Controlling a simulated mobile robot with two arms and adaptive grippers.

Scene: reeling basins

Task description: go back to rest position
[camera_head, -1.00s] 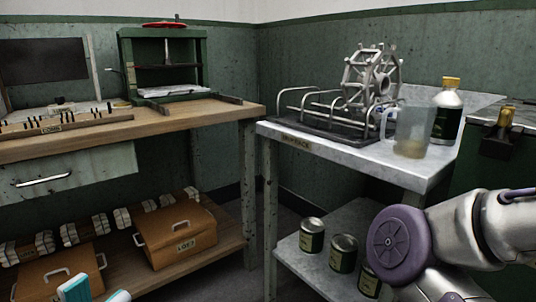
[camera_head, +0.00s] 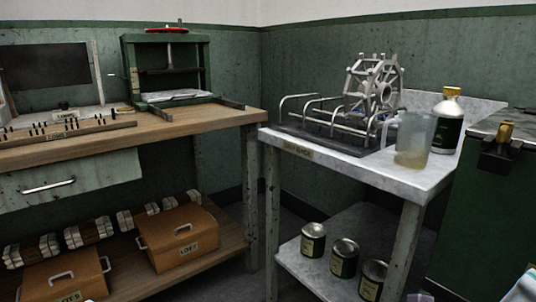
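A teal and white piece of my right gripper (camera_head: 523,287) shows at the lower right corner, cut off by the frame edge. Whether its fingers are open or shut cannot be seen. It is in front of the green cabinet and apart from the bench things. The task names no object to handle.
A marble-topped bench (camera_head: 425,180) holds a metal reel (camera_head: 375,80), a wire rack (camera_head: 325,115), a clear jug (camera_head: 414,140) and a yellow-capped bottle (camera_head: 448,120). Several cans (camera_head: 343,258) stand below. A wooden bench (camera_head: 200,122) with a green press (camera_head: 135,72) and boxes (camera_head: 178,238) is left.

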